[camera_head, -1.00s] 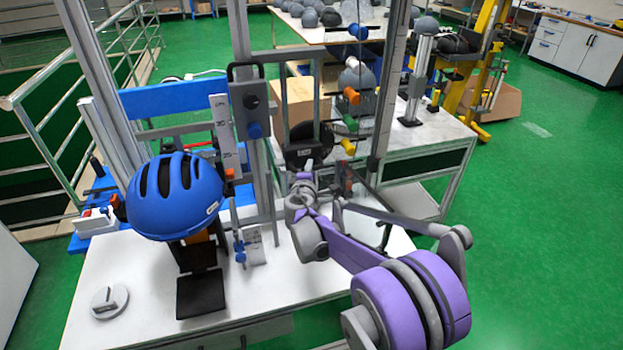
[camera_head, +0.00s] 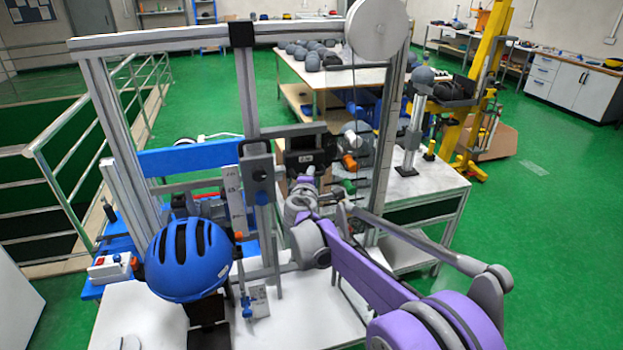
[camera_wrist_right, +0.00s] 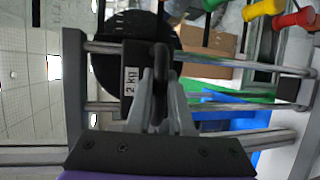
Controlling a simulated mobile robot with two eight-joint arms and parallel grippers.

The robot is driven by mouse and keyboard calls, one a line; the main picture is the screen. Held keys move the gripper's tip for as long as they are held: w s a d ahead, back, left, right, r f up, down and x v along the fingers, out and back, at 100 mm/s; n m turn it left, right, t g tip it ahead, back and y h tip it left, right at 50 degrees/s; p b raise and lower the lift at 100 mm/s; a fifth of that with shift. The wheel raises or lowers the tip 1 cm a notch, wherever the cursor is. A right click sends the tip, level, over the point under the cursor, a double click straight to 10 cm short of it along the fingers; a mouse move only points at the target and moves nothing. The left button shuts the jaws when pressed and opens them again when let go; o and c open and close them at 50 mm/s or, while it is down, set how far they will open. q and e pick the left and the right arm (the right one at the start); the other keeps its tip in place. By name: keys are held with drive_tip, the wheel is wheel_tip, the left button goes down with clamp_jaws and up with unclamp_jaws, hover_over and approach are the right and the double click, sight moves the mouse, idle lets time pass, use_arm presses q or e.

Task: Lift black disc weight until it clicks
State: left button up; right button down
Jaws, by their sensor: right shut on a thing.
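The black disc weight (camera_head: 306,157) is up on the vertical rails of the drop tower, behind the blue helmet and to its right. In the right wrist view the disc (camera_wrist_right: 107,72) shows behind a black block with a "2 kg" label (camera_wrist_right: 130,80). My right gripper (camera_head: 308,180) reaches it from the front; in the wrist view its grey fingers (camera_wrist_right: 161,92) are shut on the weight's black handle (camera_wrist_right: 160,62). Whether the weight has latched cannot be told. My left gripper is not in view.
The blue helmet (camera_head: 188,258) sits on a dark stand to the left of my right arm.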

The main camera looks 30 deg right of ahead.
drive_tip(key=shift+r, duration=0.1)
drive_tip(key=c, duration=1.1)
unclamp_jaws()
drive_tip(key=v, duration=1)
drive_tip(key=shift+s+a, duration=0.25)
drive_tip(key=shift+a, duration=0.05)
